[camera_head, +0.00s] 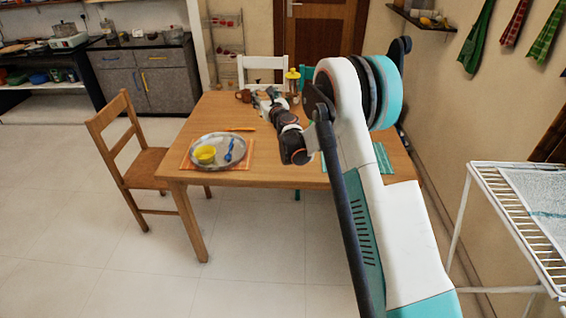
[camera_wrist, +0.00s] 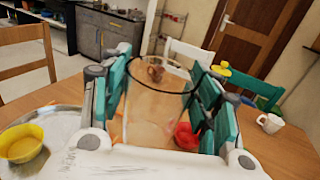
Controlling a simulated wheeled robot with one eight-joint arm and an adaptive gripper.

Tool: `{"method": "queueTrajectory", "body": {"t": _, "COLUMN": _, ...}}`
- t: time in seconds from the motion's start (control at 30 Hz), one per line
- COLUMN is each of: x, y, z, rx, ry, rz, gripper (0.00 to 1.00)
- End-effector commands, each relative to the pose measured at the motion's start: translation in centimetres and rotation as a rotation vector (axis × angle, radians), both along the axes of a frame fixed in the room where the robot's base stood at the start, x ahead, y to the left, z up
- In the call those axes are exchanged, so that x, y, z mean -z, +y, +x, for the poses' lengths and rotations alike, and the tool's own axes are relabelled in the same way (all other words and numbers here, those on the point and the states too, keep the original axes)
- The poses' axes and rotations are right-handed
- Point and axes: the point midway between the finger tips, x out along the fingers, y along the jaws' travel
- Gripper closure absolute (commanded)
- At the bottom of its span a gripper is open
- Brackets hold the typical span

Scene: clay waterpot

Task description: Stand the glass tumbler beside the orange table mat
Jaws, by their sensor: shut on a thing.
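My gripper (camera_wrist: 165,105) has teal fingers that are shut on the clear glass tumbler (camera_wrist: 150,108), whose dark round rim shows between them in the wrist view. In the head view my gripper (camera_head: 268,101) is over the far part of the wooden table; the tumbler is too small to make out there. The tumbler's base is hidden, so I cannot tell whether it touches the table. The orange table mat (camera_head: 187,159) lies at the table's left side, mostly under a round steel tray (camera_head: 203,138). My gripper is beyond and to the right of it.
A yellow bowl (camera_head: 205,154) and blue spoon (camera_head: 229,150) are on the tray. A brown mug (camera_head: 243,96), a yellow-topped container (camera_head: 293,79) and a white cup (camera_wrist: 270,122) stand on the table. A teal mat (camera_head: 382,157) lies right. Chairs surround the table. Bare wood shows in front.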

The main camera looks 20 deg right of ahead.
Motion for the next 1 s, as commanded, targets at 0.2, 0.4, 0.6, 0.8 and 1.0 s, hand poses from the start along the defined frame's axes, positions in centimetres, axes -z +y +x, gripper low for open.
{"method": "queueTrajectory", "body": {"t": 0.2, "x": 3.7, "y": 0.0, "z": 0.2, "rx": 0.002, "ry": 0.0, "rz": 0.0, "gripper": 0.74}}
{"method": "queueTrajectory", "body": {"t": 0.4, "x": 8.7, "y": 0.0, "z": 0.2, "rx": 0.001, "ry": 0.0, "rz": 0.0, "gripper": 0.74}}
{"method": "queueTrajectory", "body": {"t": 0.6, "x": 13.3, "y": 0.0, "z": 0.2, "rx": 0.001, "ry": 0.0, "rz": 0.0, "gripper": 0.74}}
{"method": "queueTrajectory", "body": {"t": 0.8, "x": 15.7, "y": 0.0, "z": 0.1, "rx": 0.001, "ry": 0.0, "rz": 0.0, "gripper": 0.74}}
{"method": "queueTrajectory", "body": {"t": 1.0, "x": 16.9, "y": 0.0, "z": 0.2, "rx": 0.001, "ry": 0.0, "rz": 0.0, "gripper": 0.74}}
